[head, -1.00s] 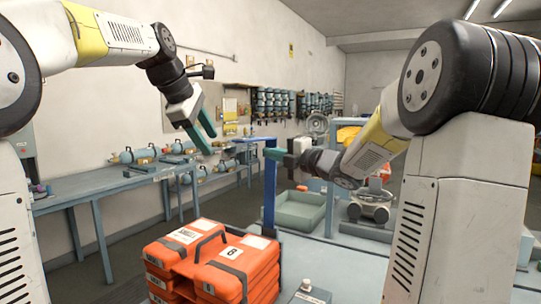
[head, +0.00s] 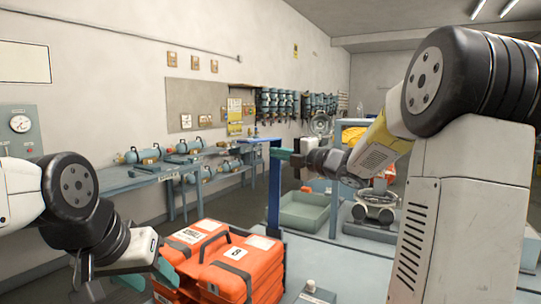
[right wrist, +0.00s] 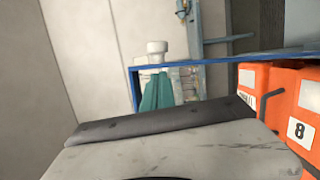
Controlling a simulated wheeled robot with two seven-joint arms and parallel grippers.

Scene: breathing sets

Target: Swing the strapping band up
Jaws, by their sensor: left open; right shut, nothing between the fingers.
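Orange cases (head: 224,262) stand stacked at the front centre of the head view. They also show at the right of the right wrist view (right wrist: 288,105). Dark strips cross their tops; I cannot tell which piece is the strapping band. A blue bar (right wrist: 215,62) crosses the right wrist view. My left gripper (head: 145,278) is open, low beside the stack's left side. My right gripper (head: 282,154) is shut and empty near the post's top; its teal fingers (right wrist: 157,92) show in its wrist view.
A blue-grey bench (head: 140,178) with several teal cylinders runs along the left wall. A green-grey bin (head: 304,212) sits behind the post. A small grey box (head: 314,292) stands on the pale surface right of the cases. A wall gauge (head: 20,123) is at far left.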

